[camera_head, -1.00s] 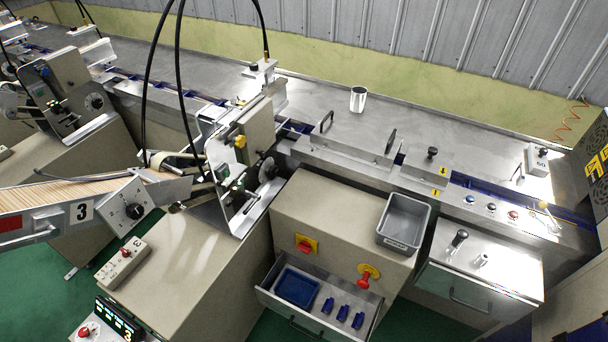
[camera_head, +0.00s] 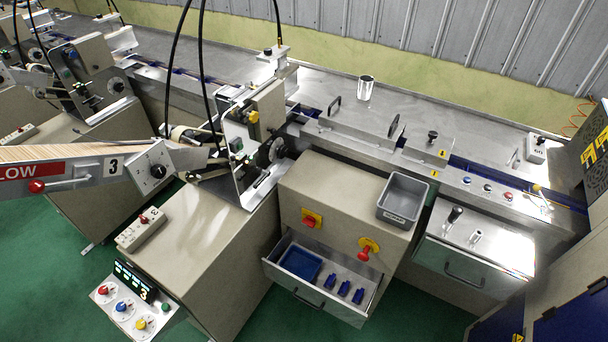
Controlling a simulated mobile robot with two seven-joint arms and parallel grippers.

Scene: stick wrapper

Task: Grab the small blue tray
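The small blue tray (camera_head: 300,264) lies flat in the left part of an open metal drawer (camera_head: 345,310). The drawer sticks out from the front of a beige cabinet (camera_head: 335,200). Several small dark blue pieces (camera_head: 344,288) lie in the same drawer, to the right of the tray. Neither of my grippers shows in the head view.
A grey bin (camera_head: 404,198) sits on the cabinet top, right of the drawer. Red knobs on yellow plates (camera_head: 312,219) stick out above the drawer. A control box (camera_head: 135,300) stands at lower left. Green floor (camera_head: 400,318) is clear in front.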

